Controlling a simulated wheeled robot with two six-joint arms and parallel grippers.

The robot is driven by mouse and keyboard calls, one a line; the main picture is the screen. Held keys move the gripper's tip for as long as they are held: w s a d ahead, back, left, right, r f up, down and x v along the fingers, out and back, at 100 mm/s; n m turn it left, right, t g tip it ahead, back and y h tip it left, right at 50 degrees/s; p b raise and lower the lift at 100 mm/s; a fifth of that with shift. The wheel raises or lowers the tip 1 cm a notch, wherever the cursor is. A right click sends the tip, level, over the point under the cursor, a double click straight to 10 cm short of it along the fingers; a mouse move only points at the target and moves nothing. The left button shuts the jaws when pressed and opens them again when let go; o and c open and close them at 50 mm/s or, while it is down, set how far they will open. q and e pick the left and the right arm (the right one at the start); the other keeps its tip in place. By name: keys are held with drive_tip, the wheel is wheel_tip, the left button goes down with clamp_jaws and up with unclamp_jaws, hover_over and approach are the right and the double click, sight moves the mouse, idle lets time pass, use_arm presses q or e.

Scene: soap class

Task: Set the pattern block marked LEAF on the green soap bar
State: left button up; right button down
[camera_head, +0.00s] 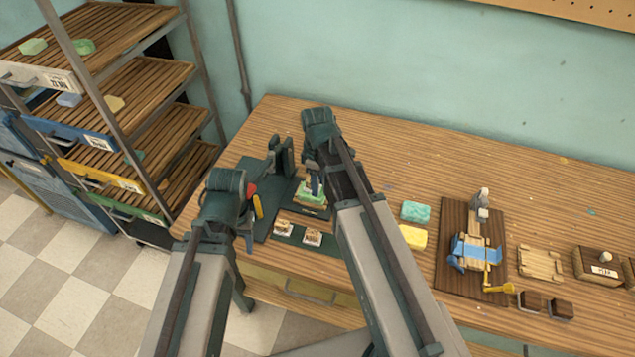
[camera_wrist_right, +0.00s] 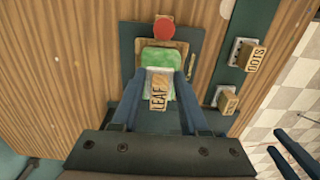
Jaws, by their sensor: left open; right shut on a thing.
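The LEAF pattern block (camera_wrist_right: 158,92) is a small tan block with dark letters, held between the fingers of my right gripper (camera_wrist_right: 158,104). In the right wrist view it overlaps the near part of the green soap bar (camera_wrist_right: 160,58); whether they touch I cannot tell. The soap (camera_head: 311,199) lies on a dark green base under my right gripper (camera_head: 315,186) in the head view. My left gripper (camera_head: 248,238) is open and empty, beside the base at its left front. Its fingers also show at the right edge of the right wrist view (camera_wrist_right: 281,142).
The DOTS block (camera_wrist_right: 256,57) and another block (camera_wrist_right: 228,101) sit in white holders on a green strip. A red knob (camera_wrist_right: 164,29) stands beside the soap. Teal soap (camera_head: 416,212), yellow soap (camera_head: 413,237) and a wooden board (camera_head: 429,276) lie right. Shelves (camera_head: 130,90) stand left.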

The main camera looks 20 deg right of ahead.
drive_tip(key=shift+f+b, duration=0.35)
drive_tip(key=shift+f, duration=0.05)
idle(0.4)
unclamp_jaws()
idle(0.4)
drive_tip(key=shift+r, duration=0.2)
drive_tip(key=shift+r+p, duration=2.9)
drive_tip(key=shift+p, duration=0.2)
drive_tip(key=shift+f, duration=0.1)
drive_tip(key=s+a+m+h, duration=0.1)
drive_tip(key=s+a+m, duration=0.6)
drive_tip(key=s+a, duration=0.4)
drive_tip(key=s, duration=0.2)
drive_tip(key=shift+s+a, duration=0.3)
drive_tip(key=shift+a, duration=0.05)
